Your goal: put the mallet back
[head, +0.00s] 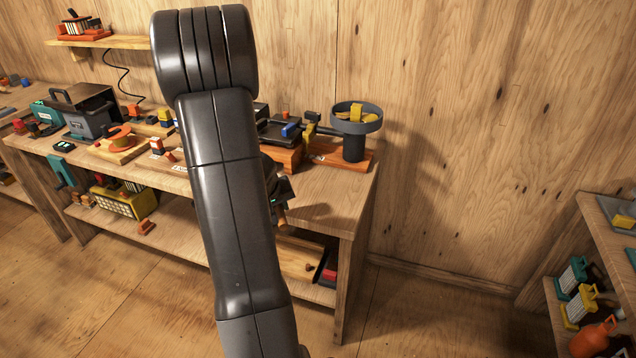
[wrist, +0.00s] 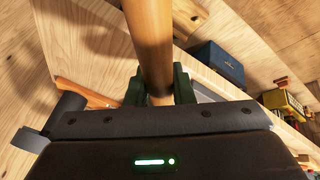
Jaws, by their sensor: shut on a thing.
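My gripper (wrist: 158,88) is shut around a round wooden handle (wrist: 150,40), which I take to be the mallet's. In the wrist view the handle runs up out of the top of the picture, and the mallet's head does not show. In the head view my gripper (head: 281,192) is mostly hidden behind my own arm, near the front edge of the workbench (head: 330,207). A short bit of the wooden handle (head: 282,218) shows just below it. I cannot tell which place belongs to the mallet.
A dark round dish with yellow pieces (head: 357,118) stands on the right end of the bench. A grey machine (head: 88,112) and an orange reel-like item (head: 118,138) stand left. A lower shelf holds a yellow box (head: 125,202). Another shelf (head: 592,215) is at right.

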